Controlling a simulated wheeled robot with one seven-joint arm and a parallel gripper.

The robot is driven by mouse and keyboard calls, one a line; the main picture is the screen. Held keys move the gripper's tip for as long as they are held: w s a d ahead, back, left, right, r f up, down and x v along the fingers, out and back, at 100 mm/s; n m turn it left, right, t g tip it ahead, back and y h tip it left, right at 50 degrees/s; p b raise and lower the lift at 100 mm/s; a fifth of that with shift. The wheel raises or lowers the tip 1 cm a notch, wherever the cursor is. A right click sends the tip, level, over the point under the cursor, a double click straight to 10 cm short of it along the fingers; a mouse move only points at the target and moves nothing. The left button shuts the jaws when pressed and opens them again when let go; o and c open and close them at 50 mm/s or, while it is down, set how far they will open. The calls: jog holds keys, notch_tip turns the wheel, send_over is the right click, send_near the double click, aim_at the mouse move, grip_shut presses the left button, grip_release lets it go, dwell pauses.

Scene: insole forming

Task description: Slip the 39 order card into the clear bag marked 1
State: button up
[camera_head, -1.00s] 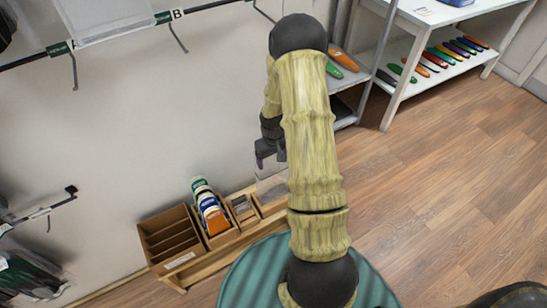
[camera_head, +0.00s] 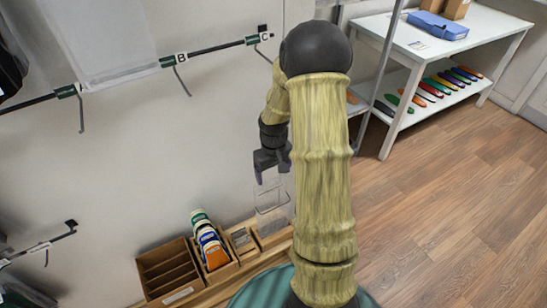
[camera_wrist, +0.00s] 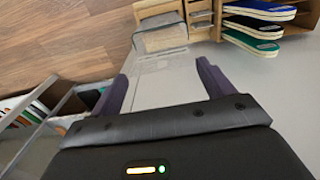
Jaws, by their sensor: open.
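My gripper (camera_head: 272,172) hangs in front of the pale wall, above the wooden rack. In the wrist view its two purple fingers (camera_wrist: 166,85) are spread apart. A clear, thin-edged holder or bag (camera_head: 270,198) shows just below the fingers, and its faint outline also lies beyond the fingertips in the wrist view (camera_wrist: 160,64). I cannot tell whether it touches the fingers. No mark 1 or number 39 can be read. Greyish cards or panels (camera_head: 241,240) stand in a small rack compartment, too small to identify.
The wooden rack (camera_head: 165,262) also holds coloured insole-like pieces (camera_head: 209,243) upright. Hooked rails with a B tag (camera_head: 181,58) and a large translucent sheet (camera_head: 95,40) are at upper left. A white shelf table (camera_head: 480,40) with a blue tray (camera_head: 437,26) stands right.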

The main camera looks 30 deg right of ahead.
notch_tip(320, 180, up, 5)
jog(key=shift+d+r, duration=0.1)
jog(key=shift+r, duration=0.05)
jog(key=shift+w, duration=0.1)
dwell(1.0)
jog(key=s+a+r+t+p, duration=0.1)
jog(key=s+a+r, duration=0.3)
jog(key=s+a, duration=0.3)
jog(key=s+a+r+t, duration=0.1)
jog(key=s+a+r, duration=0.3)
jog(key=s+a, duration=0.25)
jog(key=w+p+v, duration=0.3)
jog(key=p+v, duration=1.2)
jog(key=p, duration=0.1)
jog(key=shift+w+r, duration=0.25)
jog(key=shift+r, duration=0.3)
jog(key=shift+d, duration=0.1)
jog(key=shift+w, duration=0.15)
